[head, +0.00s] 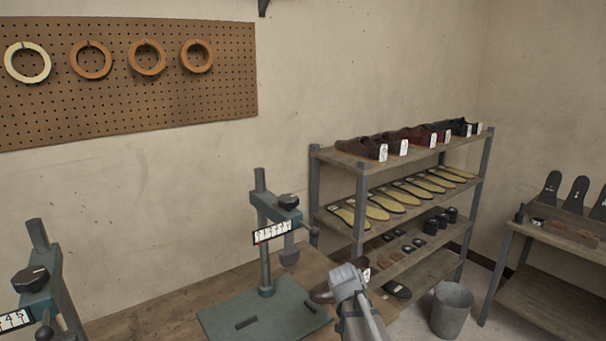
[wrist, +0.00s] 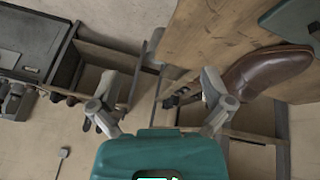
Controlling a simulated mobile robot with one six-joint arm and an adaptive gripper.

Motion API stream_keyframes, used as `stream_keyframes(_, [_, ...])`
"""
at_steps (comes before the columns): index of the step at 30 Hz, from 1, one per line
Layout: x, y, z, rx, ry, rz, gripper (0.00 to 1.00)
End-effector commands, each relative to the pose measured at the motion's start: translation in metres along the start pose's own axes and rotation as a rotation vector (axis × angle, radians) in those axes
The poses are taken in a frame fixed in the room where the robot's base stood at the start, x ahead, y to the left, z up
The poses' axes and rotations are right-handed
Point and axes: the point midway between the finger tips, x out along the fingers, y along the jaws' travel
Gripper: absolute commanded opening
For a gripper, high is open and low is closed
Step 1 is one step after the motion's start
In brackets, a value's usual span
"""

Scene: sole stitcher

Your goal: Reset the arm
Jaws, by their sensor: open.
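My arm rises from the bottom middle of the head view, and my gripper's grey end (head: 348,283) shows there from behind. In the wrist view my gripper (wrist: 160,98) is open, its two grey fingers spread wide with nothing between them. A brown leather shoe (wrist: 268,68) lies on the wooden bench at the right of the wrist view, beyond the right finger. In the head view a dark brown shoe (head: 322,296) is partly hidden behind my gripper.
A green stitcher (head: 263,318) stands on the wooden bench, with another machine (head: 42,285) at left. A shelf rack (head: 363,205) holds shoes and soles. A grey bucket (head: 452,310) stands on the floor, left of a side table (head: 560,242). A pegboard (head: 120,112) carries several rings.

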Motion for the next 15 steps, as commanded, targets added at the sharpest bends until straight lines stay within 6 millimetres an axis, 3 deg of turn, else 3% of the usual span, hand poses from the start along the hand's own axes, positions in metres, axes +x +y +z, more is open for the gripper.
stream_keyframes(1, [-0.001,0.016,0.018,-0.046,-0.039,-0.016,1.0])
stream_keyframes(9, [-0.01,0.061,0.092,-0.339,-0.233,-0.162,1.0])
stream_keyframes(15, [-0.019,0.08,0.129,-0.499,-0.31,-0.274,1.0])
